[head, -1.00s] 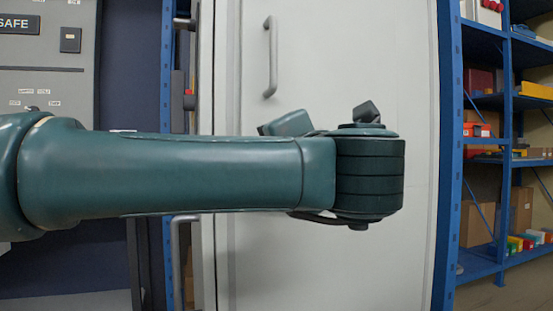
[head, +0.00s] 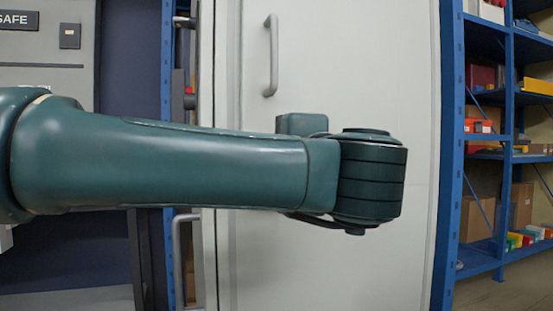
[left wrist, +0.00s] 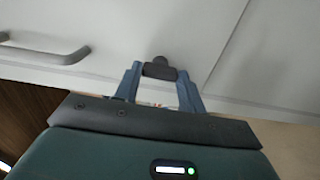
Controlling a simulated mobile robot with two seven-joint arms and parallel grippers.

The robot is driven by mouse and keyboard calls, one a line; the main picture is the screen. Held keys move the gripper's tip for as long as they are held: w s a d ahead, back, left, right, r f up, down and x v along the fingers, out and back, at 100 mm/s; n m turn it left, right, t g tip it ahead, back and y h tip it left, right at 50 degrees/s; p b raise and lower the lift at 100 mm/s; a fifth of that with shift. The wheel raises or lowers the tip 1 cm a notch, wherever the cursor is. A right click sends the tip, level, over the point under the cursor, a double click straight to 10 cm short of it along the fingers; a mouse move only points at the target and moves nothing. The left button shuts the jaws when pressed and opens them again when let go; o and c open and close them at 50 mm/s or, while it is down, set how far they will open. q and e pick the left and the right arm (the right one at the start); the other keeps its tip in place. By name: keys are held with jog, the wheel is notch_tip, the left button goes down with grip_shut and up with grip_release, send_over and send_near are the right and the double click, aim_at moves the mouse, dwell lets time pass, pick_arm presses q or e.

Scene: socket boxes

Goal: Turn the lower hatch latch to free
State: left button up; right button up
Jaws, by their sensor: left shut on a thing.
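In the left wrist view a small dark latch (left wrist: 160,68) sits on a pale grey panel, between the two blue-grey fingers of my left gripper (left wrist: 160,78). The fingers are shut on it, one on each side. In the head view my left arm crosses the pale hatch door (head: 330,270), and the gripper and the latch are hidden behind it. My right gripper is in neither view.
A bar handle (head: 271,55) is on the door above my arm. Another handle (head: 178,255) stands lower left. Blue shelving (head: 510,70) with boxes is at the right. A grey panel marked SAFE (head: 40,50) is at the left.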

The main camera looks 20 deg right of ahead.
pick_arm(q)
jog(key=o, duration=1)
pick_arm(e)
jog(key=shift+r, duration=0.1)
pick_arm(q)
jog(key=s, duration=0.4)
jog(key=s+p, duration=0.1)
jog(key=s, duration=0.3)
jog(key=s+p, duration=0.1)
jog(key=s, duration=0.4)
jog(key=shift+s+d, duration=0.1)
jog(key=shift+d, duration=0.15)
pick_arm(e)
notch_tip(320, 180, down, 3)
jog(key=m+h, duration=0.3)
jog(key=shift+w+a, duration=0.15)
